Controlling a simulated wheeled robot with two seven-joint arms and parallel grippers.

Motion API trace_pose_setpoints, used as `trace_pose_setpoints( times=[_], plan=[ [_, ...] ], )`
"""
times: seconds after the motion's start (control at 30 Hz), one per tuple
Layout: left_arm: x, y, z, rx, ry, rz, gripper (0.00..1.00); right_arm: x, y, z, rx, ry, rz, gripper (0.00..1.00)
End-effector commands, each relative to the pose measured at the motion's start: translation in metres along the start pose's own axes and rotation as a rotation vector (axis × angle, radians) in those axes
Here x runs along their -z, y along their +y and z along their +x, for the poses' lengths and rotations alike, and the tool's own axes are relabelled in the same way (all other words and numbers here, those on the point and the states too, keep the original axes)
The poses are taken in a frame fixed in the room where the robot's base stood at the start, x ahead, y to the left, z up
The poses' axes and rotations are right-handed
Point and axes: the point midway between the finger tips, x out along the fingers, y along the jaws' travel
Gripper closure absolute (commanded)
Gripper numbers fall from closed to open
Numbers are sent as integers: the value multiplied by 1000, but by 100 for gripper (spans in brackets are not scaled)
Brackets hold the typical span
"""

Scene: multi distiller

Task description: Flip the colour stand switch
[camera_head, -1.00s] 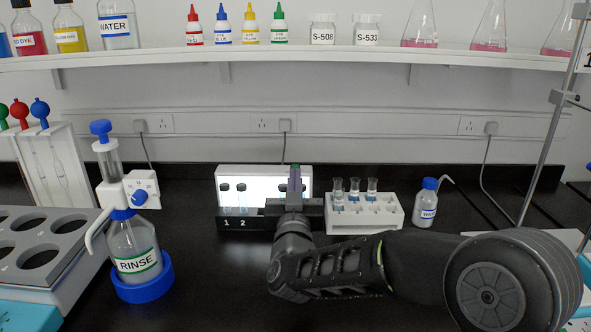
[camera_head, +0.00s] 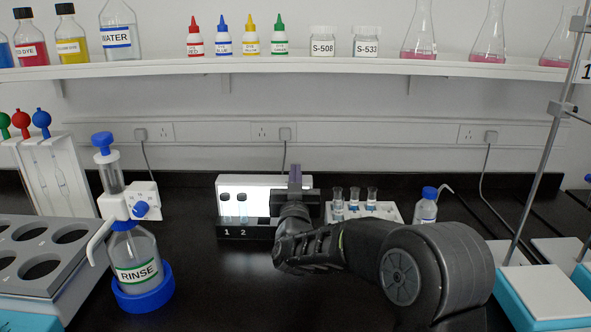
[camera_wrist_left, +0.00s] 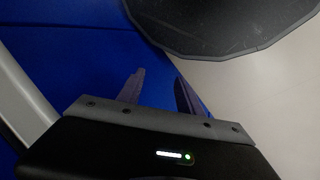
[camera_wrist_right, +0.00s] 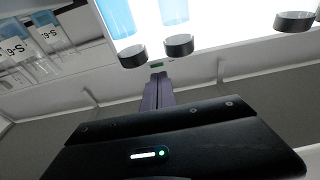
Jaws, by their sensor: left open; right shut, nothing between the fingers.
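The colour stand has a bright white lit panel (camera_head: 255,183) and a dark base (camera_head: 230,233) marked 1 and 2. Two capped vials (camera_head: 243,200) stand in it. My right gripper (camera_head: 295,172) is shut and empty, fingers upright at the right part of the stand, near its top edge. In the right wrist view, the lit panel (camera_wrist_right: 230,15) and several dark caps show, and a small green part (camera_wrist_right: 156,65), perhaps the switch, lies just beyond the fingertips (camera_wrist_right: 159,77). I cannot tell whether they touch. My left gripper (camera_wrist_left: 160,85) is open and empty, away from the stand.
A white rack with vials (camera_head: 368,210) stands close right of the stand, partly behind my right arm. A small wash bottle (camera_head: 425,208) is further right. The RINSE bottle (camera_head: 138,262) stands left. A shelf (camera_head: 300,65) runs above. The bench before the stand is clear.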

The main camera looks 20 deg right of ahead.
Motion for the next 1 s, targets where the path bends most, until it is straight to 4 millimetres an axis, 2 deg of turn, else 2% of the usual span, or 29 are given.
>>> trace_pose_setpoints(
  times=[0.13,0.47,0.63,1.0],
  plan=[
    [0,0,0,0,0,0,57,-9,0,-4,0,0,0,100],
    [0,0,0,0,0,0,57,-10,0,-4,0,0,0,100],
    [0,-5,13,0,0,0,57,-20,0,-7,0,1,1,100],
    [0,-2,6,0,0,1,57,-11,2,-3,0,0,1,100]
  ],
)
